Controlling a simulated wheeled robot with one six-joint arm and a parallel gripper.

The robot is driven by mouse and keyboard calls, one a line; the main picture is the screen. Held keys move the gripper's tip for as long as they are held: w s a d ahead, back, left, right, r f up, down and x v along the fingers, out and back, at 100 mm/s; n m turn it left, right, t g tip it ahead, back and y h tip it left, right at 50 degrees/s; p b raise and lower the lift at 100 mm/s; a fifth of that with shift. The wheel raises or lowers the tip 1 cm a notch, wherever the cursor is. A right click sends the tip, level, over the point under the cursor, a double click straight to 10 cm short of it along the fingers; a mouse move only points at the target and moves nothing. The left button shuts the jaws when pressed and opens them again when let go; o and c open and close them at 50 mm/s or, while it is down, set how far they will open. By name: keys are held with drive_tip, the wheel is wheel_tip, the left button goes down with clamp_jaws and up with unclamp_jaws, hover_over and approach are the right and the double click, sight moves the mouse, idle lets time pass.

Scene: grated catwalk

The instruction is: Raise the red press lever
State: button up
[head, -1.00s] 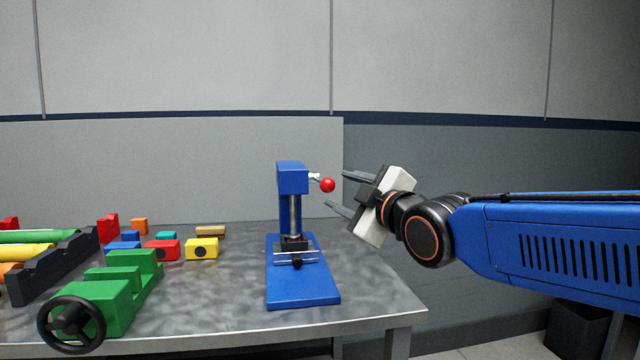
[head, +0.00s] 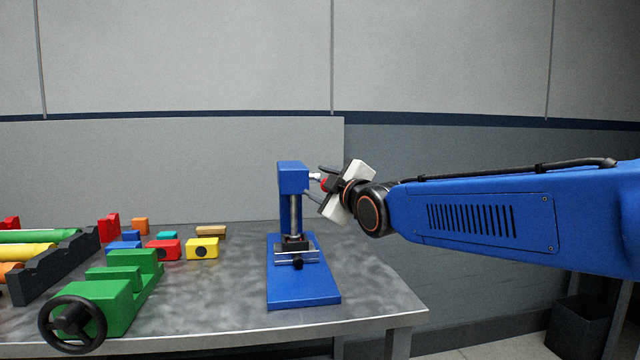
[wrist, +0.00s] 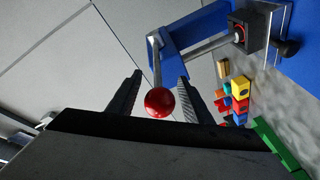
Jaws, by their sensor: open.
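The blue press (head: 292,180) stands upright on its blue base at the right part of the metal table. Its lever, a short metal rod with a red ball knob (head: 324,184), sticks out to the right from the press head. My gripper (head: 315,183) is open at the knob, its fingers pointing left toward the press head. In the wrist view the red knob (wrist: 159,102) sits between the two open fingers, near the palm, with the lever rod (wrist: 156,65) running up to the press. In the head view the gripper partly hides the knob. I cannot tell whether a finger touches it.
A green vise (head: 105,300) with a black handwheel is at the table's front left. Several coloured blocks, among them a yellow one (head: 202,248), lie left of the press. A dark rack (head: 55,265) holds coloured bars. The table's right edge is near the press base.

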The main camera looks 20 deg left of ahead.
clamp_jaws()
drive_tip(key=shift+r, duration=0.15)
